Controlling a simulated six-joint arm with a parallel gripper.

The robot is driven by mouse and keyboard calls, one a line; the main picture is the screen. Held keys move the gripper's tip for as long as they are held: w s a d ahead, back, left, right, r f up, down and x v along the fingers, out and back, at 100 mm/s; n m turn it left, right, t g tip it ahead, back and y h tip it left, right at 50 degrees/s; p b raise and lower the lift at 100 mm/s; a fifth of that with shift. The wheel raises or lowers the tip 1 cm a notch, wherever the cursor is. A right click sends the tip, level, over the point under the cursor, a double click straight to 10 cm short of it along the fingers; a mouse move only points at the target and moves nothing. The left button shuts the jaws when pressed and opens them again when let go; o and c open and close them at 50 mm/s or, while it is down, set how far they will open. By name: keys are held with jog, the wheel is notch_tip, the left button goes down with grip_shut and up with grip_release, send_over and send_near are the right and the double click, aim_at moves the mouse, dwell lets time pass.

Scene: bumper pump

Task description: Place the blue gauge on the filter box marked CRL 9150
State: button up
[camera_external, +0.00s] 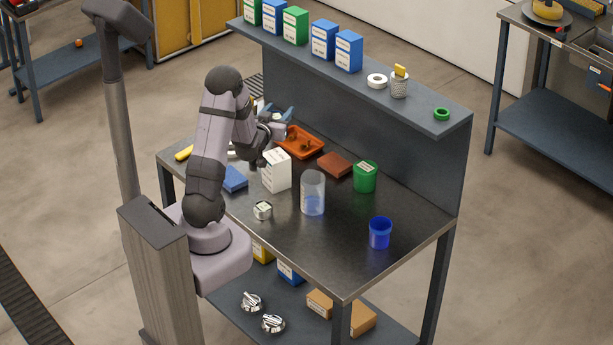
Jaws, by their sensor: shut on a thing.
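My gripper (283,122) is at the back left of the workbench, above and beside the orange tray. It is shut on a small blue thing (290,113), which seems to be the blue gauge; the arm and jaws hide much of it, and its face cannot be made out. Filter boxes stand on the raised back shelf: green boxes (295,26) and blue boxes (323,40), (348,51), with white labels. Their lettering is too small to read, so I cannot tell which is CRL 9150. The gripper is below the shelf, apart from these boxes.
On the bench are the orange tray (302,142), a white box (277,171), a clear cylinder (313,192), a green container (365,176), a blue cup (380,232) and a small round gauge (263,210). The shelf's right part holds a tape roll (377,80) and a green ring (441,114).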

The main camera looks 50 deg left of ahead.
jog(key=p, duration=0.1)
send_over(280, 149)
jog(key=shift+w+a+f, duration=0.1)
jog(key=shift+f, duration=1.6)
jog(key=shift+w+a+f, duration=0.1)
jog(key=shift+f, duration=1.55)
jog(key=shift+s+f+p, duration=0.1)
jog(key=shift+f+p, duration=0.5)
jog(key=shift+f, duration=1.3)
jog(key=shift+f, duration=0.15)
jog(key=o, duration=1.2)
jog(key=shift+c, duration=0.2)
jog(key=shift+d, duration=0.1)
